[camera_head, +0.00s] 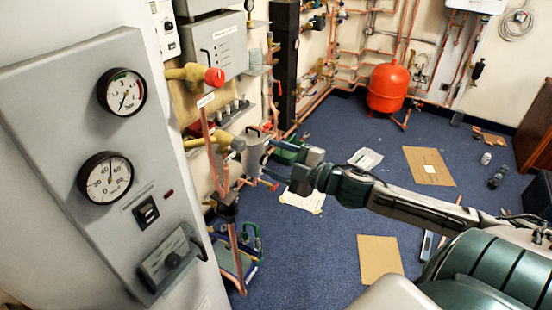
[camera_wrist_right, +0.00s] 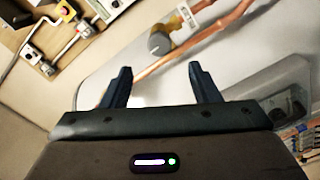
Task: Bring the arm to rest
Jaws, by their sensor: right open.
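My right arm (camera_head: 420,208) reaches in from the right side of the head view, stretched toward the copper pipework. Its gripper (camera_head: 285,162) is near a grey cylindrical fitting (camera_head: 254,155) on the pipes; I cannot tell whether they touch. In the right wrist view the gripper (camera_wrist_right: 162,80) has its two dark fingers spread apart with nothing held between them. Beyond the fingers, a grey round knob (camera_wrist_right: 159,43) on a yellow fitting and copper pipes (camera_wrist_right: 215,35) show. My left gripper is not in view.
A grey panel with two gauges (camera_head: 122,92) stands at the left. A red-handled valve (camera_head: 214,77) is on the pipework. An orange-red tank (camera_head: 387,88) stands at the back. Cardboard sheets (camera_head: 379,259) lie on the blue carpet, which is mostly clear.

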